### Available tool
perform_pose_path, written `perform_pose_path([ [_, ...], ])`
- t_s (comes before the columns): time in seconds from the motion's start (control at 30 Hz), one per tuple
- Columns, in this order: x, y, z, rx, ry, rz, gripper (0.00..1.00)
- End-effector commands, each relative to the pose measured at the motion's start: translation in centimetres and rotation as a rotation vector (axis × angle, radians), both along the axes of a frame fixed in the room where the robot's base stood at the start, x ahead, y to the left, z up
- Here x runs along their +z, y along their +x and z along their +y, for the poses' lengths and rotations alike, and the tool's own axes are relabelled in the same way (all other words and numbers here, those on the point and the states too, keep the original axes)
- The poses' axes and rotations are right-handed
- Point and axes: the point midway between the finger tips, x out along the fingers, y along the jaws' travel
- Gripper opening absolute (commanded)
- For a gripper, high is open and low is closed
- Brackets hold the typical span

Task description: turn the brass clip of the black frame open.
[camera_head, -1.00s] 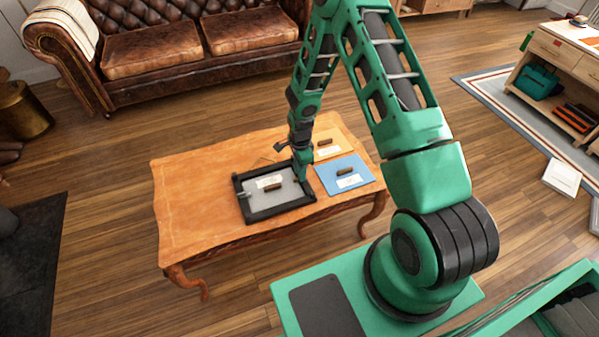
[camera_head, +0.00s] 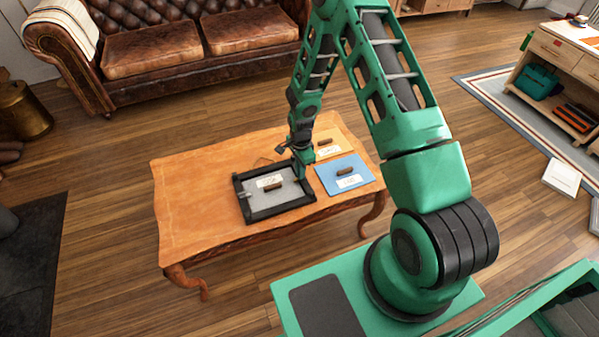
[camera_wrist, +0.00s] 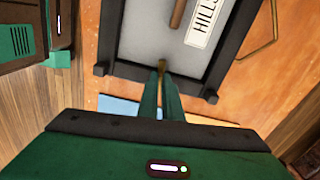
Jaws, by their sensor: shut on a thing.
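The black frame (camera_head: 278,211) lies flat on the wooden table. It holds a grey panel (camera_head: 262,196) with a brown handle and a white label. My gripper (camera_head: 301,177) is down at the right edge of the frame. In the wrist view my gripper (camera_wrist: 162,70) has its green fingers together at the middle of that edge. A small brass-coloured bit, the brass clip (camera_wrist: 162,63), shows at the fingertips; the fingers hide most of it.
A blue panel (camera_head: 331,178) and a yellow panel (camera_head: 342,135), each with a brown handle and label, lie right of the frame on the table (camera_head: 190,240). A thin brass outline (camera_wrist: 262,48) lies beside the frame. The table's left part is clear.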

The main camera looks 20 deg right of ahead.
Motion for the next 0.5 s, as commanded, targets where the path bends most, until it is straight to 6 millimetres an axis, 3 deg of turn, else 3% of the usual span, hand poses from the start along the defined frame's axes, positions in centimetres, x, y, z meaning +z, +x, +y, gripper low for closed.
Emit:
perform_pose_path([
  [0.5,0.04,-0.27,-0.11,0.467,0.0,0.0,0.0],
])
